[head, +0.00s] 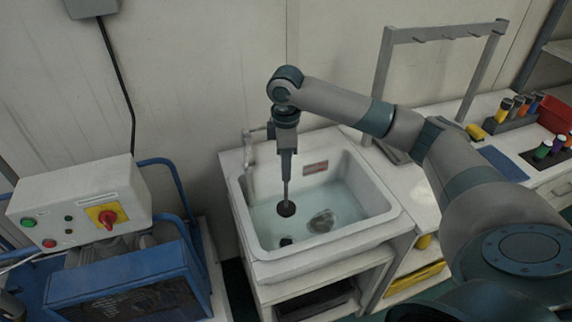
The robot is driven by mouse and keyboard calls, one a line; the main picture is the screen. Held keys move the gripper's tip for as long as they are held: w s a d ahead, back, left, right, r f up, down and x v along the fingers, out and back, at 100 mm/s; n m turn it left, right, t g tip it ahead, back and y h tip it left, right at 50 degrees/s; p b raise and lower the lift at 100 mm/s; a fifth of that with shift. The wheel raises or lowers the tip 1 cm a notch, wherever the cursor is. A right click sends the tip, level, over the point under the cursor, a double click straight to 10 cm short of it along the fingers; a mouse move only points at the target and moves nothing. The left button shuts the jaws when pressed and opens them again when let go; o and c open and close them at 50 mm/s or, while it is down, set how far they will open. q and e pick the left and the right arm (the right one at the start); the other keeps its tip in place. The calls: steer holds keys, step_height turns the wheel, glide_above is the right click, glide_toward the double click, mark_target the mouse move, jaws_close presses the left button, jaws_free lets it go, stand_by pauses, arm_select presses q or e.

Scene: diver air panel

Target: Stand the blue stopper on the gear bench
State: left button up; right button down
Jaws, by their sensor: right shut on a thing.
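My right gripper (287,178) points straight down over the sink (242,213). It is shut on a thin grey rod with a dark round disc (286,208) at its lower end. The disc is over or at the water; I cannot tell if it touches. Small cylinders with coloured tops stand on the white bench (437,205) at the right, some in a dark rack (513,122). One top looks blue (537,99), and another bluish one (558,144) stands nearer; I cannot tell which is the blue stopper. My left gripper is not in view.
A round pale thing (321,221) and a small dark thing (286,241) lie in the sink. A grey hook frame (445,32) stands behind the bench. A blue mat (500,162), yellow block (475,132) and red bin (553,113) are on it. A control box (80,205) is at left.

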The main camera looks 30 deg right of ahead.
steer(key=shift+r+p, duration=1.3)
steer(key=shift+r, duration=0.25)
steer(key=shift+a+f, duration=0.1)
steer(key=shift+s+a+b, duration=0.1)
steer(key=shift+a+b, duration=0.35)
steer(key=s+a+f+m+b, duration=0.2)
steer(key=s+a+m+b, duration=0.9)
steer(key=a, duration=0.3)
steer(key=shift+s+a+m+b, duration=0.2)
steer(key=shift+s+m+b, duration=0.1)
steer(key=shift+s+b, duration=0.2)
steer(key=shift+d, duration=0.1)
